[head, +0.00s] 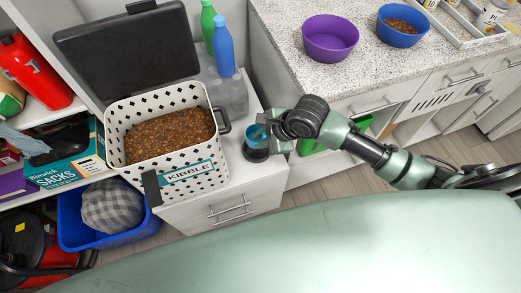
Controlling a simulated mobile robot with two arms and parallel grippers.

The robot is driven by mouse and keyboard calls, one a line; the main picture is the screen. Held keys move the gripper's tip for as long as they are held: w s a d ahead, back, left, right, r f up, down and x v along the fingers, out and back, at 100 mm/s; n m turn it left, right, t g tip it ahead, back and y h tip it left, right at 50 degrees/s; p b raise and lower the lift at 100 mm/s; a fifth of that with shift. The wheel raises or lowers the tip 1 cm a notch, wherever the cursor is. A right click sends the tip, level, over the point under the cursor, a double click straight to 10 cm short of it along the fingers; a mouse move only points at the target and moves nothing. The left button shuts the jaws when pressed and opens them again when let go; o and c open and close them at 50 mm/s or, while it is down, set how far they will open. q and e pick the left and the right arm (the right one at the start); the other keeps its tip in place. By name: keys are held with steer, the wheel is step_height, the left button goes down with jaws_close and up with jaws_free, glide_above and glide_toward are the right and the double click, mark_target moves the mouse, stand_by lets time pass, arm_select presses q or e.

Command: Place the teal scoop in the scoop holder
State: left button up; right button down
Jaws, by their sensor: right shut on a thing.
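The teal scoop (256,137) is in the head view, beside the kibble bin. My right gripper (268,134) is shut on it, coming in from the right. The dark round scoop holder (255,153) stands on the white cabinet top, just below the scoop in the picture. The scoop overlaps the holder's upper part. I cannot tell whether the scoop is inside the holder or held above it. My left gripper is not in view.
The white kibble bin (190,182), full of kibble with its dark lid open, stands just left of the holder. Bottles, one blue (223,48), stand behind. A speckled counter (285,30) with purple (330,50) and blue bowls (398,40) is at upper right.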

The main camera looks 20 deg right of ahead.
step_height(320, 180, down, 6)
steer(key=shift+f+b, duration=0.15)
steer(key=shift+b, duration=0.15)
steer(key=c, duration=1.3)
jaws_free()
steer(key=shift+f, duration=0.1)
steer(key=shift+c, duration=0.2)
steer(key=p+v, duration=0.1)
steer(key=v, duration=1.1)
